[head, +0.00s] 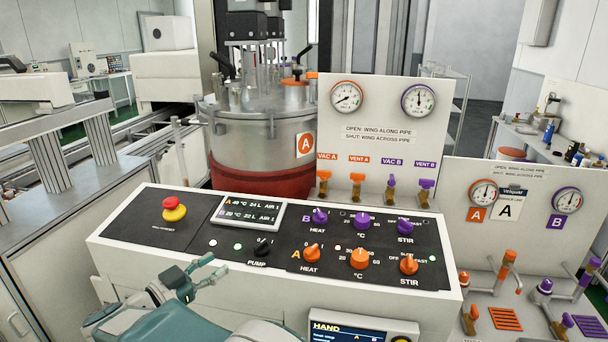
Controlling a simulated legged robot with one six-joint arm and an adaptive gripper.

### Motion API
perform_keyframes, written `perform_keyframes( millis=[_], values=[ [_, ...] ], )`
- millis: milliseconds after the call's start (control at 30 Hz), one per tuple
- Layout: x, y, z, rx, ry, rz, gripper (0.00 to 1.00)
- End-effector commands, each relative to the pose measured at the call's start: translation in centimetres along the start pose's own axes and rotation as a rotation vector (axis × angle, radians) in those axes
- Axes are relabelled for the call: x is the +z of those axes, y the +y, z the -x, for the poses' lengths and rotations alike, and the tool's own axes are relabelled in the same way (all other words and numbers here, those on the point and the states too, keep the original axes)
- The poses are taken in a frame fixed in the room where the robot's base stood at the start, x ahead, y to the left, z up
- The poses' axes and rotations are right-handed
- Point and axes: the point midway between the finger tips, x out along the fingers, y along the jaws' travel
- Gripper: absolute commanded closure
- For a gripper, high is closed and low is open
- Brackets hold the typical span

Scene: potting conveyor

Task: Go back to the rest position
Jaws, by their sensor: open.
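My gripper (213,266) is at the lower left of the head view, in front of the white control console (280,318). Its two fingers are apart and nothing shows between them. The fingertips appear over the lower left of the black panel (150,245), left of the black pump knob (261,247). Whether they touch the panel cannot be told. My teal arm comes in from the bottom edge and hides part of the console's front.
The panel carries a red and yellow stop button (174,210), a display (248,212), and orange and purple knobs. Behind stands a steel tank (255,140). A white valve board (383,130) with two gauges rises beside it. More orange and purple valves stand right.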

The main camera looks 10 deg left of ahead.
Motion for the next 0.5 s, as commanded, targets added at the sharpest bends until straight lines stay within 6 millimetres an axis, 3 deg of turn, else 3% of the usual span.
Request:
perform_keyframes(
  millis=[200,333,500],
  values=[
    [-6.5,-0.4,-8.0,-0.25,-0.046,-0.16,0.51],
    [-9.9,0.4,-11.4,-0.417,-0.083,-0.212,0.51],
    [-13.2,2.9,-13.7,-0.612,-0.154,-0.217,0.51]
  ],
)
